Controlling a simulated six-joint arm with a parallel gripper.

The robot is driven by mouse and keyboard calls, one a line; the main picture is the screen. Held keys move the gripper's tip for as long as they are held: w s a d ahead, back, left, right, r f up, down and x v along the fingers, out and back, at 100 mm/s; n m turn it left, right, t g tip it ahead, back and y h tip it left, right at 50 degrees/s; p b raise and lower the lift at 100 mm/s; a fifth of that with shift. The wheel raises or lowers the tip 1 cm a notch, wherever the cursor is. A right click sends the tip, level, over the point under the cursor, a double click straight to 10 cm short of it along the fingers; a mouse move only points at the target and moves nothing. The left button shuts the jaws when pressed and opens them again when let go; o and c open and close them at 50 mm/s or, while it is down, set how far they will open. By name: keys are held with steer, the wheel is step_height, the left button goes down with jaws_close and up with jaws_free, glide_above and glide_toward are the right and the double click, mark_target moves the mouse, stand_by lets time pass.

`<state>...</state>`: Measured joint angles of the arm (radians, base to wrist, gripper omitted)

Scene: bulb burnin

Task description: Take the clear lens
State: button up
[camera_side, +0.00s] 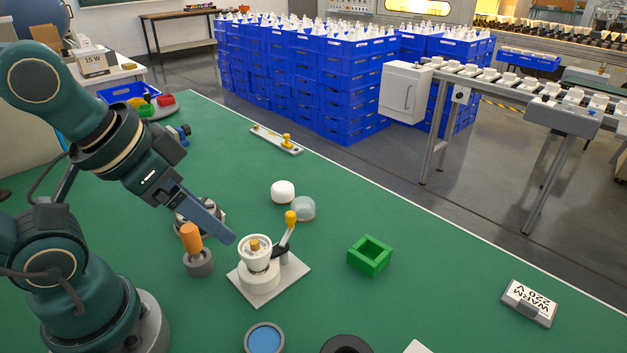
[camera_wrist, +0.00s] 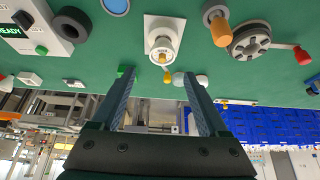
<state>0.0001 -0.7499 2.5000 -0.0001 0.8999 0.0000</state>
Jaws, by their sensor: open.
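The clear lens (camera_side: 303,208) is a see-through grey dome on the green table, right of and slightly nearer than a white dome (camera_side: 283,191). It stands just behind the socket stand's yellow-knobbed lever. In the wrist view the clear lens (camera_wrist: 179,78) shows by the right fingertip, partly covered by it, with the white dome (camera_wrist: 202,80) to its right. My gripper (camera_side: 228,237) hangs left of the socket stand, above the table and apart from the lens. In the wrist view my gripper (camera_wrist: 157,76) is open, with nothing held between its fingers.
The socket stand (camera_side: 259,270) with a white cup and lever stands between my gripper and the lens. An orange-handled tool (camera_side: 191,239) stands to its left. The table right of the lens is clear.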

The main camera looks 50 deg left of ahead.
steer(key=shift+o, duration=0.8)
